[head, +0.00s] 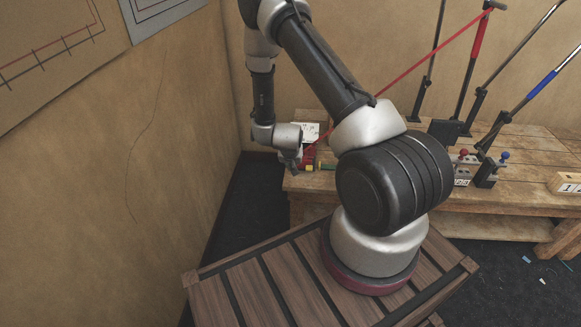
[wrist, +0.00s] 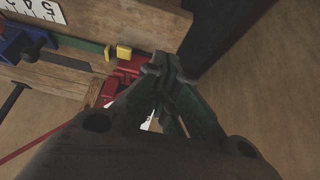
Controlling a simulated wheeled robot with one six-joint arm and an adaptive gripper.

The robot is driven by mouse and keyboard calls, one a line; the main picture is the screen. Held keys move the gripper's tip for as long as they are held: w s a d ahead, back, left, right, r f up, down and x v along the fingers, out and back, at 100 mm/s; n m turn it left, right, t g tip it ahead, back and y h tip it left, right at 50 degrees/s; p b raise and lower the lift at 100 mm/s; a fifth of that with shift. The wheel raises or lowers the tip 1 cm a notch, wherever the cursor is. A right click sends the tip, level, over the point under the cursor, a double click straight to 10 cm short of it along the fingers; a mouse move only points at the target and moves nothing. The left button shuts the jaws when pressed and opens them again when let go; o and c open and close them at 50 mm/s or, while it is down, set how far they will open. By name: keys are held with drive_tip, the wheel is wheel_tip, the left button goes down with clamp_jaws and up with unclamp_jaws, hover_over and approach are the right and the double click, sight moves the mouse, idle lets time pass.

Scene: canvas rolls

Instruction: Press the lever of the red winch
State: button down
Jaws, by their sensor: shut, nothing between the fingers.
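The red winch (wrist: 122,76) sits at the table's edge in the wrist view, partly hidden behind my gripper. A yellow block (wrist: 124,52) shows beside its red body and may be the end of its lever; I cannot tell for sure. In the head view a small part of the red winch (head: 308,157) shows at the table's left end, beside my wrist. My gripper (wrist: 160,70) is shut and empty, with its fingertips just right of the red body in the picture. Whether they touch it cannot be told. In the head view my gripper (head: 294,170) points down near the winch.
A taut red rope (head: 435,48) runs from a tilted red-banded pole (head: 479,38) toward the winch. A blue part (wrist: 22,44) and a white number plate (wrist: 35,10) lie left of it. Red-knobbed (head: 463,153) and blue-knobbed (head: 505,155) levers stand on the wooden table (head: 530,150).

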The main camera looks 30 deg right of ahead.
drive_tip(key=s+a+r, duration=0.2)
drive_tip(key=s+r, duration=0.2)
drive_tip(key=shift+a+r, duration=0.3)
drive_tip(key=shift+a, duration=0.05)
drive_tip(key=c, duration=2.2)
unclamp_jaws()
